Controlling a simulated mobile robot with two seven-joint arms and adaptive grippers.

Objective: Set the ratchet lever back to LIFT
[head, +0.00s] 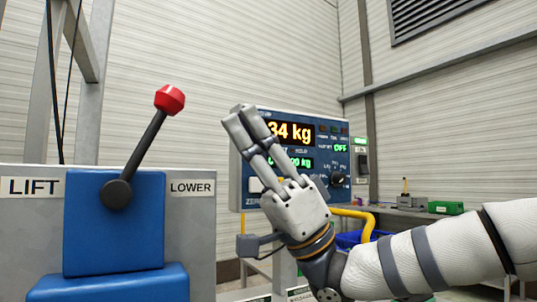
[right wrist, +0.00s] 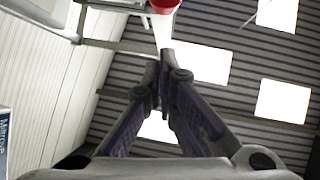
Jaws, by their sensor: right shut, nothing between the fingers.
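The ratchet lever (head: 146,147) has a dark shaft and a red knob (head: 169,100). It pivots on a blue housing (head: 120,240) and leans up and to the right, toward the LOWER label (head: 191,188). The LIFT label (head: 33,187) is on the left of the housing. My right gripper (head: 243,117) is shut and empty, pointing up and left, to the right of the knob and apart from it. In the right wrist view the closed fingers (right wrist: 165,82) point toward the red knob (right wrist: 164,4) at the top edge. My left gripper is not in view.
A blue scale display (head: 300,125) stands behind my right gripper and is partly hidden by it. A grey metal frame (head: 88,95) rises at the left. A bench (head: 400,212) with a green box (head: 446,208) is at the right. The space above the lever is clear.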

